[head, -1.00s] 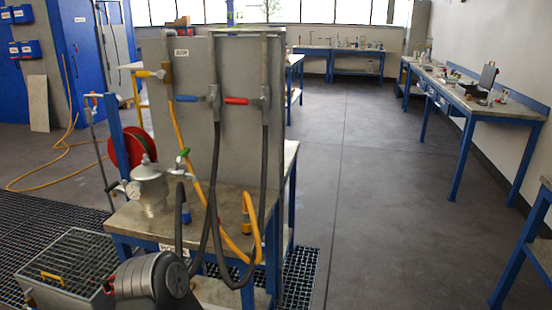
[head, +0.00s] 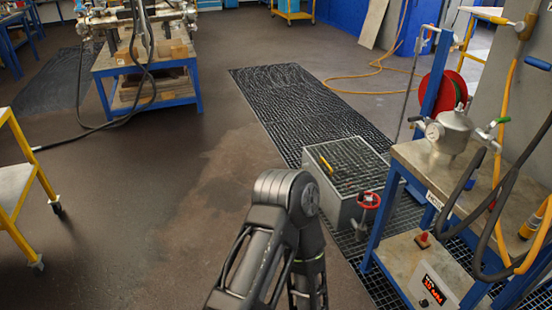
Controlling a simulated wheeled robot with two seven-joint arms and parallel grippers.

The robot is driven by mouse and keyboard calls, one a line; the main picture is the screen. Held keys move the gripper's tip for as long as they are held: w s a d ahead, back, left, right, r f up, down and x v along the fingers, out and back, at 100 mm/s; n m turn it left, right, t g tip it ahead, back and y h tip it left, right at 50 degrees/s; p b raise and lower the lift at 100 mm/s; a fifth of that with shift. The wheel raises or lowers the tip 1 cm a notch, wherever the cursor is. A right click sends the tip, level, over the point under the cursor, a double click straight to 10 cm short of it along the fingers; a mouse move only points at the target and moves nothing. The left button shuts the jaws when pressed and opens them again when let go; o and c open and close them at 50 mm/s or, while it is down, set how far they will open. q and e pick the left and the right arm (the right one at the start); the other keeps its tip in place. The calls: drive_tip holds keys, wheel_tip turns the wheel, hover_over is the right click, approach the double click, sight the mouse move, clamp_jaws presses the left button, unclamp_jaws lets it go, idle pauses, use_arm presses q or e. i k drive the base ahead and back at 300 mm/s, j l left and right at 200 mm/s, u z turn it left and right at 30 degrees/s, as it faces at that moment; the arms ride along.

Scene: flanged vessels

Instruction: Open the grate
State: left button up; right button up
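A grey metal box (head: 345,207) stands on the floor right of centre in the head view. Its top is a grate (head: 352,160) of dark mesh in a light frame, lying flat and closed. A yellow handle (head: 326,163) sits on the left part of the grate. A red handwheel (head: 369,200) is at the box's front right side. One of my arms rises in front of the box from the bottom edge and ends in view at a bent joint. Neither of my grippers can be seen.
A dark floor grating (head: 290,100) runs behind and under the box. A workbench (head: 415,180) with a metal vessel (head: 450,130) and hanging hoses stands close on the right. A yellow cart (head: 25,185) is at the left edge. The brown floor between is clear.

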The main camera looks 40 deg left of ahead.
sight(332, 144)
drive_tip(key=u, duration=0.85)
drive_tip(key=i+j+u, duration=0.3)
drive_tip(key=i+j, duration=0.2)
drive_tip(key=i, duration=1.25)
drive_tip(key=i+u, duration=0.3)
drive_tip(key=i, duration=1.5)
